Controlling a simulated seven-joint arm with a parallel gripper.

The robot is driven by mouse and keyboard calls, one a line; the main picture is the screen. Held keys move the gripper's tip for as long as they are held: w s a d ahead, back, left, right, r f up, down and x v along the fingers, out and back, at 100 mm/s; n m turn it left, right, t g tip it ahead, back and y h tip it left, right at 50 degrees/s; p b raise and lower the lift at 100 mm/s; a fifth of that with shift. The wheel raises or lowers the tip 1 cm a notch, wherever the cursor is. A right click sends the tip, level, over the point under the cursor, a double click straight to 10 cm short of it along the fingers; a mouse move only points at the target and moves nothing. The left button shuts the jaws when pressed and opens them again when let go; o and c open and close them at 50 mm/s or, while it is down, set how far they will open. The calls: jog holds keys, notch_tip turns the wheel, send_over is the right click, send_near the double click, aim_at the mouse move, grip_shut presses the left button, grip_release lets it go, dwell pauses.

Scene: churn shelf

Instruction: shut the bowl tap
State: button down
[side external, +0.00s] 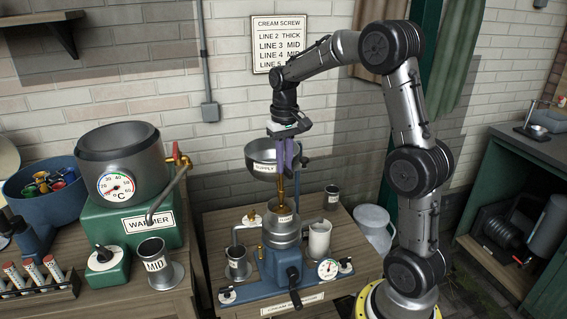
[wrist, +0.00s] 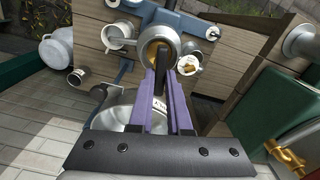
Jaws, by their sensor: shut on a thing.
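The supply bowl (side external: 262,154) is a grey metal bowl above the blue machine; it also shows in the wrist view (wrist: 117,112). A brass tube (side external: 281,187) comes down below it toward the machine's round metal cup (side external: 283,228). My gripper (side external: 287,163) points down at the front of the bowl. In the wrist view, its purple fingers (wrist: 161,88) are shut on a narrow dark piece (wrist: 162,80) that looks like the bowl tap's handle. The fingers hide most of the tap, and I cannot tell its exact turn.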

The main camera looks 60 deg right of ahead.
jog(key=shift+w+d+r+n, duration=0.1)
jog(key=shift+d+n, duration=0.3)
jog(key=shift+n, duration=2.15)
jog(key=shift+d+n, duration=0.35)
jog(key=shift+n, duration=2.25)
jog(key=shift+w+d+r+n, duration=0.1)
jog(key=shift+d+n, duration=0.3)
jog(key=shift+n, duration=2.15)
jog(key=c, duration=0.9)
grip_release()
jog(key=shift+f, duration=0.15)
jog(key=shift+o, duration=0.2)
notch_tip(320, 180, up, 14)
